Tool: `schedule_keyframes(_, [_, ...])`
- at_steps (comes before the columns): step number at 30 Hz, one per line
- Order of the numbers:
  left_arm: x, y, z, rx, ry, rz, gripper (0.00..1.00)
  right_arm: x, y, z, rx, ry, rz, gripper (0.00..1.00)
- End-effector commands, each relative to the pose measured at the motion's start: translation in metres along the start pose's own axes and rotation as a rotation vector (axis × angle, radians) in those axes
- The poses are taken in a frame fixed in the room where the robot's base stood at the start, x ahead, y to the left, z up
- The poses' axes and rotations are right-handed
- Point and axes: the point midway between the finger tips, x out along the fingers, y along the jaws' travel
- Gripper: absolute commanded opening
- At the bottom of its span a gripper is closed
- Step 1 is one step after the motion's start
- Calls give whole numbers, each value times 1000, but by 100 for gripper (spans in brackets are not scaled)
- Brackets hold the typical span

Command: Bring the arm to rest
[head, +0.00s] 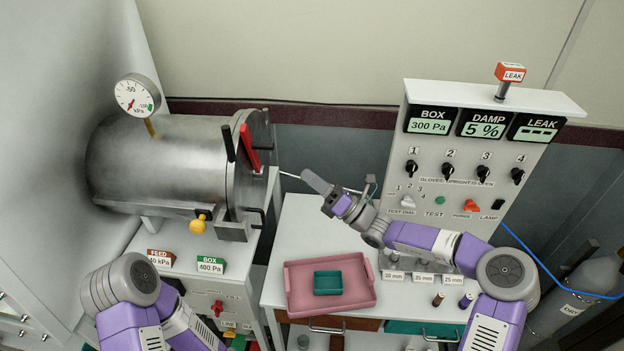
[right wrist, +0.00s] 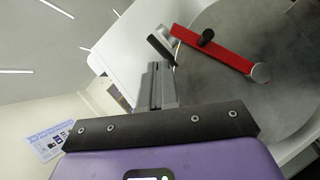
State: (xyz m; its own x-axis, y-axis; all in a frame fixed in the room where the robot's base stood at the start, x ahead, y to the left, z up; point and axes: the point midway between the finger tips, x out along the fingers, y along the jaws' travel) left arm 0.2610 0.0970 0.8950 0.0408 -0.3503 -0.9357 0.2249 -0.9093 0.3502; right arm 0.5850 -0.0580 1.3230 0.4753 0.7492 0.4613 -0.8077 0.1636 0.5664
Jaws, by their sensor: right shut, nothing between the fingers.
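My right arm (head: 425,240) reaches in from the right across the front of the control panel. Its gripper (head: 316,181) points left, toward the round door of the steel chamber, and is shut and empty. In the right wrist view the two fingers (right wrist: 156,86) are together, with nothing held. The red handle bar (right wrist: 215,52) on the door lies beyond the fingers in that view, apart from them. My left arm (head: 130,290) is folded at the lower left, and its gripper does not show.
The steel chamber (head: 170,165) with a gauge (head: 137,95) stands at left. The panel (head: 455,165) with knobs and displays stands behind my right arm. A pink tray (head: 300,303) holding a small green tray (head: 328,282) lies on the bench below. A gas cylinder (head: 575,290) stands far right.

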Motion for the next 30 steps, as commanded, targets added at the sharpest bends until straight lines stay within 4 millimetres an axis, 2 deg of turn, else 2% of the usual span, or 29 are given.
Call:
schedule_keyframes(7, [0,0,0,0,0,0,49,0,0,-2,-1,5,-1,0])
schedule_keyframes(9, [2,-1,0,0,0,0,49,-1,-2,-13,-11,32,-5,0])
schedule_keyframes(11, [6,-2,0,0,0,0,49,-5,-7,-32,-31,83,-14,0])
schedule_keyframes(14, [14,-5,-1,0,0,0,49,-17,-16,-87,-95,231,-31,0])
schedule_keyframes(16, [22,-8,-1,0,0,0,49,-34,-23,-137,-160,370,-36,0])
schedule_keyframes(18, [29,-11,-1,0,0,0,49,-56,-30,-187,-238,520,-30,0])
schedule_keyframes(20, [36,-13,-2,0,0,0,49,-79,-35,-227,-312,647,-14,0])
schedule_keyframes(21, [40,-15,-2,0,0,0,49,-96,-38,-253,-362,732,2,0])
schedule_keyframes(23, [47,-18,-2,0,0,0,49,-124,-43,-290,-442,859,36,0])
schedule_keyframes(24, [51,-19,-2,0,0,0,49,-145,-45,-313,-499,943,67,0])
schedule_keyframes(26, [59,-22,-3,0,0,0,49,-178,-49,-345,-590,1070,124,0])
schedule_keyframes(27, [64,-24,-3,0,0,0,49,-202,-51,-365,-655,1153,171,0])
schedule_keyframes(29, [72,-27,-3,0,0,0,49,-240,-54,-392,-759,1274,257,0])
schedule_keyframes(30, [78,-29,-3,0,0,0,49,-266,-56,-409,-835,1353,327,0])
